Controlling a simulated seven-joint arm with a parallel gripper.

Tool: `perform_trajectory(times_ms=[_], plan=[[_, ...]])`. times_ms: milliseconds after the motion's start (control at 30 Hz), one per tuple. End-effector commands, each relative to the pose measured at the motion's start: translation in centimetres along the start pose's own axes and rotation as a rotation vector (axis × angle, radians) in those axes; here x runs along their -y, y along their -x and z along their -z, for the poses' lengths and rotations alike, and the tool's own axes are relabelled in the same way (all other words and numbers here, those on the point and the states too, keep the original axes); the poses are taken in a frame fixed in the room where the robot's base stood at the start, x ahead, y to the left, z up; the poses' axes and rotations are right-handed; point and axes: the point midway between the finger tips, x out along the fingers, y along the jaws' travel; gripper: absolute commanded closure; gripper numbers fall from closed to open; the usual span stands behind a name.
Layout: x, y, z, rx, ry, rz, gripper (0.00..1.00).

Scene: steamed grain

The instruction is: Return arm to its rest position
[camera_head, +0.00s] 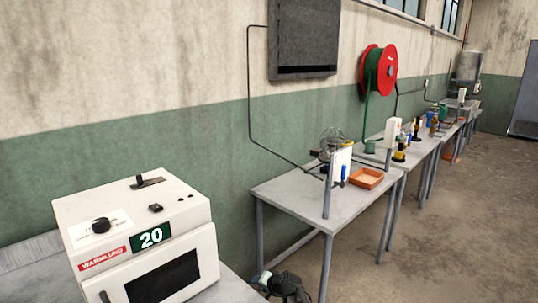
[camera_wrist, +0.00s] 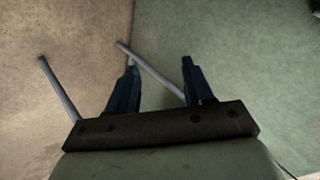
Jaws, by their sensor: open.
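My gripper (camera_wrist: 158,75) shows in the wrist view with its two blue fingers spread apart and nothing between them. Behind the fingers are the concrete floor, a green surface and two thin grey bars that look like table legs. In the head view, a dark part of my arm (camera_head: 285,286) shows at the bottom edge, beside the near end of the grey table; its fingers cannot be made out there.
A white steamer-like machine (camera_head: 140,240) with a green "20" label stands on a grey surface at the lower left. A grey table (camera_head: 290,200) carries an orange tray (camera_head: 367,178) and a white panel (camera_head: 341,165). More tables line the wall. The floor (camera_head: 450,230) at right is clear.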

Motion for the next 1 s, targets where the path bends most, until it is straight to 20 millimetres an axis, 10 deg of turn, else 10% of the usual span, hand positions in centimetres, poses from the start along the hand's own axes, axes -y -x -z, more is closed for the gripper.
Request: perform_trajectory(times_ms=[467,1000], plan=[[-19.7,2.5,-17.1,0.362,0.09,-0.32,0.49],[-35.3,14.0,-35.7,0.832,0.142,-0.614,0.49]])
